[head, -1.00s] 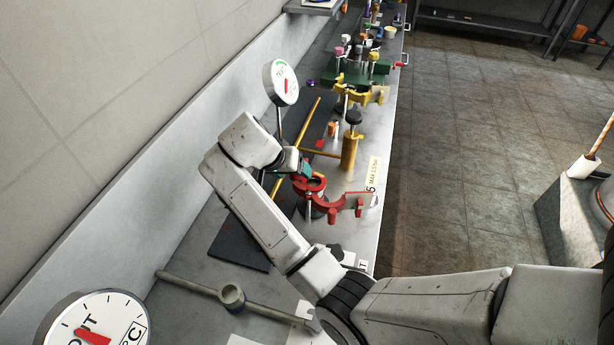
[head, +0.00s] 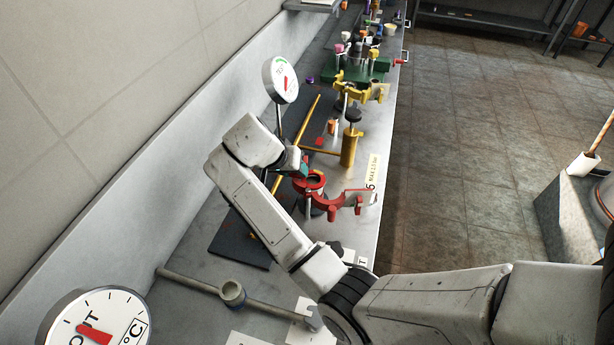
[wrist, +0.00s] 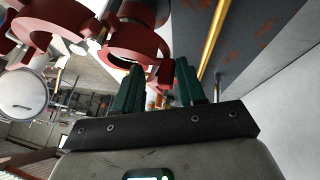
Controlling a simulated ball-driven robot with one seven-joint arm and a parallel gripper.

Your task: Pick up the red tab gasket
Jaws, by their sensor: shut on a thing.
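My gripper (wrist: 158,82) has dark green fingers, shut on a small red piece (wrist: 164,73) that I take to be the red tab gasket. It is mostly hidden between the fingers, so its full shape does not show. The fingertips lie close beside a red ring-shaped clamp (wrist: 135,42). In the head view my gripper (head: 303,167) is at the back of the red clamp (head: 328,200), which stands open over the bench. Whether the red piece touches the clamp I cannot tell.
A yellow post with a black knob (head: 349,147) and a yellow clamp (head: 362,90) stand beyond. A gauge (head: 281,79) rises behind my arm. A yellow rod (head: 310,120) crosses the dark mat (head: 237,242).

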